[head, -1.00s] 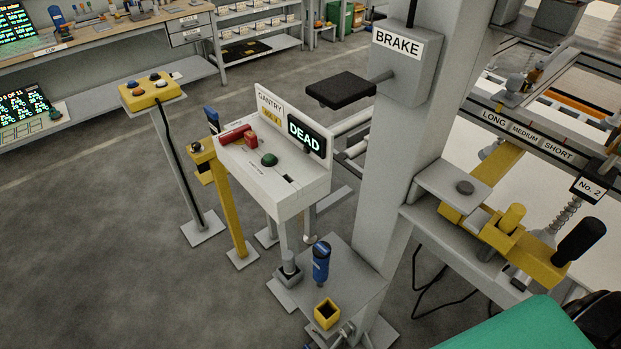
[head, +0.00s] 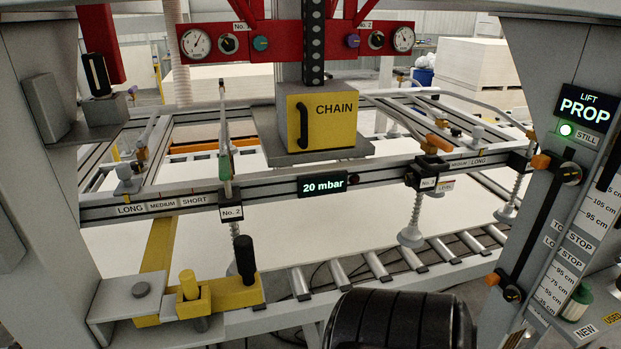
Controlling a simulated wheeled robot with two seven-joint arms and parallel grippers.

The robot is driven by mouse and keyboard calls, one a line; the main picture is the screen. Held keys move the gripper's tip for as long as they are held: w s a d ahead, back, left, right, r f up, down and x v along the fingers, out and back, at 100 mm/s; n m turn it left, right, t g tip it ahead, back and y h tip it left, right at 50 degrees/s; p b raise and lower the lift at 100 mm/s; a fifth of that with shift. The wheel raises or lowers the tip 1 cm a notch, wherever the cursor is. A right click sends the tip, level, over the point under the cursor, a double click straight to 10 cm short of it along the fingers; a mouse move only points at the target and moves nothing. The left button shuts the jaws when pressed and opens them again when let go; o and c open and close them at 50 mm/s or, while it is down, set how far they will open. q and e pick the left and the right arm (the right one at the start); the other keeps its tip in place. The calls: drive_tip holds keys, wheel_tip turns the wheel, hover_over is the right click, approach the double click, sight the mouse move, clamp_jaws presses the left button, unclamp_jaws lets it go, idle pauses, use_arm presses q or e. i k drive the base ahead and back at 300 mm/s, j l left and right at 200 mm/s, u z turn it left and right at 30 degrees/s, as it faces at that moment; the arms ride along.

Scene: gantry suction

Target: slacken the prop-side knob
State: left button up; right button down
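On the right, prop side of the cross beam, an orange-topped knob (head: 437,144) sits on a bracket with a No. plate above a grey suction cup (head: 411,236). Farther right, the black bar beside the lift post has an upper round knob (head: 570,173) with an orange block and a lower one (head: 512,293). I cannot tell from the view which of these is the prop-side knob, nor whether any is tight. The sign (head: 586,108) reads LIFT PROP, with a green lamp by STILL. Neither gripper's fingers are in view.
A ribbed black cylinder (head: 402,320), seemingly part of my arm, fills the bottom middle. A yellow CHAIN box (head: 322,118) hangs at centre. The beam display (head: 322,186) reads 20 mbar. A red gauge panel (head: 298,43) crosses the top. Rollers (head: 405,262) run below.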

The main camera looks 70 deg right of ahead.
sight(228, 44)
drive_tip(key=z, duration=1.7)
